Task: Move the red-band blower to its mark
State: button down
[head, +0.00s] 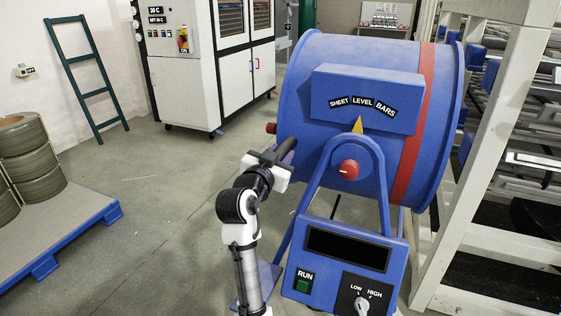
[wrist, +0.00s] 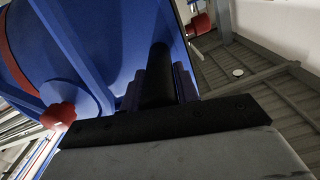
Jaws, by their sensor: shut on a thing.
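The red-band blower (head: 305,95) is a big blue drum with a red band (head: 415,120) near its right end. It stands on a blue frame, with a tilt scale reading "SHEET LEVEL BARS", a yellow pointer near LEVEL, and a red side knob (head: 348,169). Its control box (head: 340,255) has a green RUN button and a LOW/HIGH knob. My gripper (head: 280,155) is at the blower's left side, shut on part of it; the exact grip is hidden. In the wrist view, the dark fingers (wrist: 157,80) lie against the blue blower (wrist: 100,45). I cannot make out a floor mark.
A white rack (head: 480,165) stands close on the blower's right. A white cabinet (head: 180,75) is behind left, and a green ladder (head: 85,80) leans on the wall. A blue-edged pallet (head: 75,225) with coils is at left. Grey floor (head: 150,185) between them is clear.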

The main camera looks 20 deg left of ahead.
jog(key=c, duration=1.1)
grip_release()
jog(key=shift+f, duration=0.1)
jog(key=shift+o, duration=0.2)
jog(key=s+b, duration=0.3)
jog(key=s, duration=1.1)
jog(key=shift+a, duration=0.25)
